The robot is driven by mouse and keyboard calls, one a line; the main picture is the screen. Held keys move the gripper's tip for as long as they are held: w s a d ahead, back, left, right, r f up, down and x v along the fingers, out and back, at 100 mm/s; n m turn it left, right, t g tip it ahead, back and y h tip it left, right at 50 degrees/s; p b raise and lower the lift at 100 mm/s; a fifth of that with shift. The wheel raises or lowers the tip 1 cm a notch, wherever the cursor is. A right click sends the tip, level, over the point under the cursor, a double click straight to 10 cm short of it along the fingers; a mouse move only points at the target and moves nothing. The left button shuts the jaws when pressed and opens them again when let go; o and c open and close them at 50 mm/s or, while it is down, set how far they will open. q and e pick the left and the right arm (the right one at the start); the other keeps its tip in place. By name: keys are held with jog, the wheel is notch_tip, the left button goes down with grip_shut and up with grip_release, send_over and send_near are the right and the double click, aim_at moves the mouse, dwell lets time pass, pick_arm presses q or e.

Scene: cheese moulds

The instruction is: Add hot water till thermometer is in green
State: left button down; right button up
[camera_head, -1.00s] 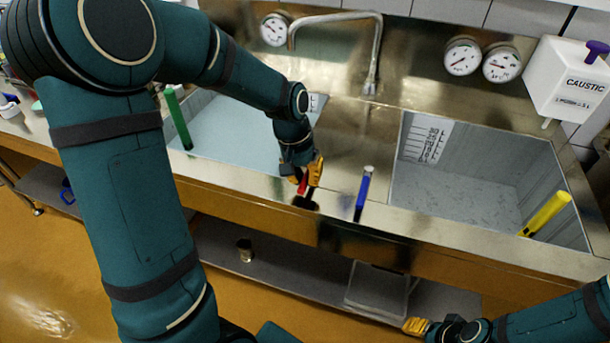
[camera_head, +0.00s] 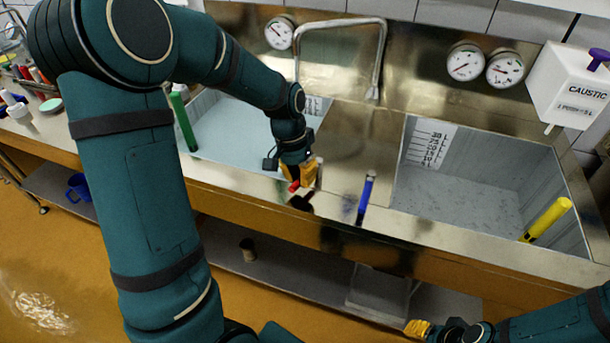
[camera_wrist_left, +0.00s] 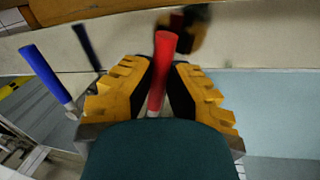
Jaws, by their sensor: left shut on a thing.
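My left gripper (camera_head: 304,176) is shut on a red handle (camera_head: 294,186) on the steel counter between the two basins. In the left wrist view the red handle (camera_wrist_left: 165,45) stands between the yellow fingers (camera_wrist_left: 158,85). The left basin (camera_head: 215,125) holds pale bluish water. A tall bent spout (camera_head: 340,22) reaches toward its back edge; I cannot tell whether water runs from it. A round dial (camera_head: 279,33) hangs on the wall behind; its scale and any green zone are too small to read. My right gripper (camera_head: 418,328) is low at the bottom right, its opening unclear.
A blue handle (camera_head: 366,196) stands just right of the red one. A green handle (camera_head: 183,120) and a yellow handle (camera_head: 546,219) stand at the basins' outer sides. The right basin (camera_head: 480,190) sits below two dials (camera_head: 465,62) and a caustic dispenser (camera_head: 575,85).

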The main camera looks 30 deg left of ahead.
pick_arm(q)
jog(key=shift+a+f+m+g+p, duration=0.15)
jog(key=shift+a+m+p, duration=0.2)
jog(key=shift+m, duration=0.3)
jog(key=shift+a+f+m+g+p, duration=0.1)
jog(key=shift+a+m+g, duration=0.05)
jog(key=shift+a+m, duration=0.4)
jog(key=c, duration=0.9)
grip_release()
jog(key=shift+w, duration=0.15)
jog(key=shift+r, duration=0.1)
jog(key=shift+r, duration=0.15)
jog(key=v, duration=1.1)
jog(key=shift+r, duration=0.35)
